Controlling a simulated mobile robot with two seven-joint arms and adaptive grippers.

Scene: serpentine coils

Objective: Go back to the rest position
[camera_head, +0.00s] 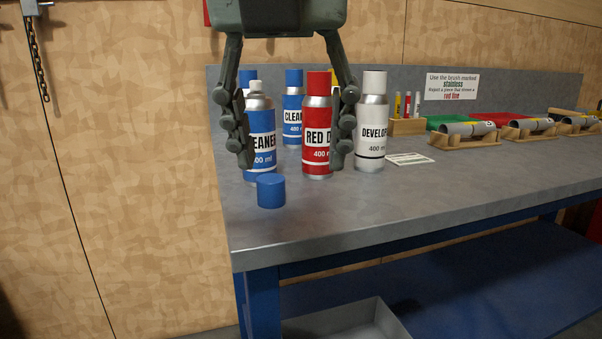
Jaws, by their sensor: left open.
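My left gripper (292,150) hangs from the top of the view with its two fingers spread wide, pointing down, and nothing is held between them. Behind the fingers stand a blue cleaner can (262,143) with its cap off, a red can (318,130) with a red cap, and a white developer can (371,125). The left finger covers part of the cleaner label, and the right finger overlaps the red can's right edge. I cannot tell whether either finger touches a can. My right gripper is not in view.
A loose blue cap (271,191) sits near the front edge of the grey workbench (340,212). More cans stand behind, including another blue cleaner can (292,105). Pipes on wooden cradles (465,137), a marker holder (406,126) and a sign (452,87) are to the right.

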